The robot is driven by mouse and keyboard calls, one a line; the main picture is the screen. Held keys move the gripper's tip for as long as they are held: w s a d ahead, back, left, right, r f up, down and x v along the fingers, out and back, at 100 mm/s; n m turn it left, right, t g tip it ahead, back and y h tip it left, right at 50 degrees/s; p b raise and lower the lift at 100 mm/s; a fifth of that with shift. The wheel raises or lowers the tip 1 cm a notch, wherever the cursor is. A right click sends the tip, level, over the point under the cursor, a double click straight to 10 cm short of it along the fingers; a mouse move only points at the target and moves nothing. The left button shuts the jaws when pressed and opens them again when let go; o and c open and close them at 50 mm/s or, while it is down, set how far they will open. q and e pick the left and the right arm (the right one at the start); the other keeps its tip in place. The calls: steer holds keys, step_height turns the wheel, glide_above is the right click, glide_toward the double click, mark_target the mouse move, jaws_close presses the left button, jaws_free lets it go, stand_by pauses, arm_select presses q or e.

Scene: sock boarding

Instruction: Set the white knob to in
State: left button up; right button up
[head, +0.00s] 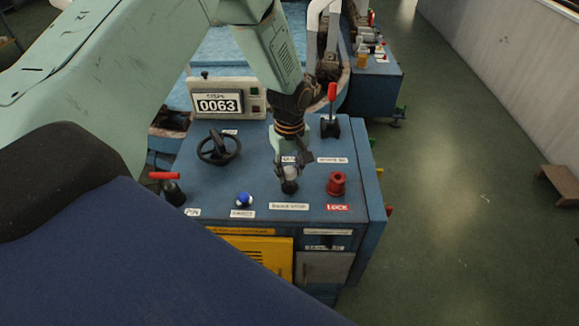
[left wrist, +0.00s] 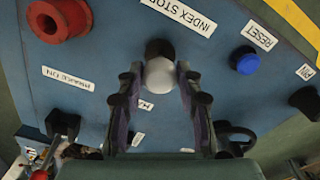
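The white knob (left wrist: 160,72) has a pale round cap on a dark base, by the label INDEX STOP (left wrist: 182,14) in the left wrist view. In the head view the knob (head: 290,172) is partly hidden by my left gripper (head: 290,180), which points down over it. In the left wrist view the fingers of my left gripper (left wrist: 158,72) flank the knob, one on each side, very close to it. I cannot tell whether they touch it. My right gripper is not in view.
On the blue console (head: 265,185), a red knob (head: 337,184) sits right of the white knob and a blue button (head: 244,199) left of it. A black handwheel (head: 218,148), a red-topped lever (head: 331,105) and a display reading 0063 (head: 218,105) stand behind.

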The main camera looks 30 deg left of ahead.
mark_target(289, 170)
arm_select(q)
steer(key=o, duration=0.4)
steer(key=shift+w+a+f, duration=0.1)
steer(key=shift+w+f, duration=0.05)
steer(key=shift+f, duration=0.05)
steer(key=shift+r, duration=0.1)
steer(key=shift+s, duration=0.2)
steer(key=shift+r, duration=0.2)
steer(key=shift+w+r, duration=0.1)
steer(key=shift+r, duration=0.25)
step_height(289, 170, up, 11)
steer(key=shift+f, duration=0.1)
